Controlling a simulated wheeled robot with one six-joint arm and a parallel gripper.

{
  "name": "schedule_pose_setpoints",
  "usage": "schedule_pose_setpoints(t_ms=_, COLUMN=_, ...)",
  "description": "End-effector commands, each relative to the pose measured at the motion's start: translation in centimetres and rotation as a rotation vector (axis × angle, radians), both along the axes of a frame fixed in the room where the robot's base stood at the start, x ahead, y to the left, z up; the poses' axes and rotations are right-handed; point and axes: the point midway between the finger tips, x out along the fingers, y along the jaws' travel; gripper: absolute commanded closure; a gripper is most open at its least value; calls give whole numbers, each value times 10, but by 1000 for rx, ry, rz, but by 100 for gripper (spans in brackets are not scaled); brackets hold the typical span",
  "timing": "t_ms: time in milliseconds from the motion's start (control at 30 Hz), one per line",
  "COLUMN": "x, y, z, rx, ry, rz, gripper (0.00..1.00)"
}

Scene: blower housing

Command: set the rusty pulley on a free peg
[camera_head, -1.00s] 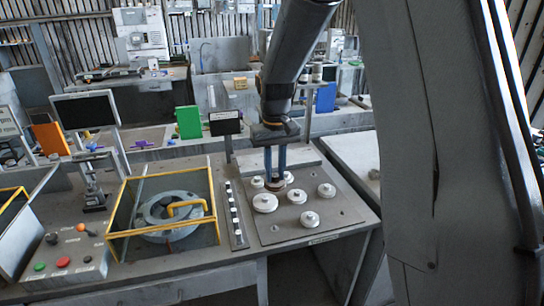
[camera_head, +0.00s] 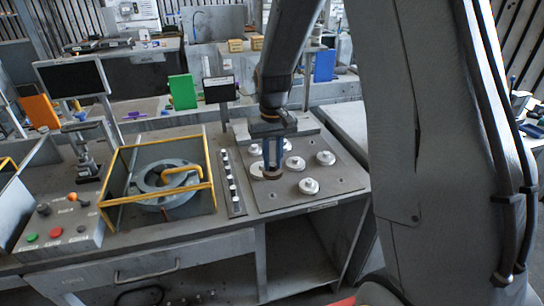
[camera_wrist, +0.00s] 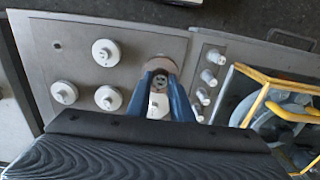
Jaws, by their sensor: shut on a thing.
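The rusty pulley (camera_wrist: 160,66) is a small brown disc held between my blue fingertips in the wrist view. In the head view it shows as a brown piece (camera_head: 272,177) at the tips of my gripper (camera_head: 273,175). My gripper is shut on it over the left front part of a grey peg board (camera_head: 345,181). Several white pulleys sit on the board, one at the front (camera_head: 309,186) and one at the right (camera_head: 325,158). A bare peg spot (camera_wrist: 57,45) shows near a board corner in the wrist view. The spot directly under the rusty pulley is hidden.
A strip of white knobs (camera_head: 232,184) lies just left of the board. Beyond it stands a yellow-framed guard (camera_head: 211,180) around a blower housing (camera_head: 163,186). A small dark display (camera_head: 219,89) stands behind. The bench's front edge is close to the board.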

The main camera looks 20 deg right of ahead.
Motion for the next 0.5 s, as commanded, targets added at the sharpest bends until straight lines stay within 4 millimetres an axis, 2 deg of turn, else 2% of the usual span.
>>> schedule_pose_setpoints(t_ms=100, x=0, y=0, z=-16, rx=0, ry=1, rz=0, gripper=100)
schedule_pose_setpoints(t_ms=500, x=0, y=0, z=-57, rx=0, ry=0, rz=0, gripper=100)
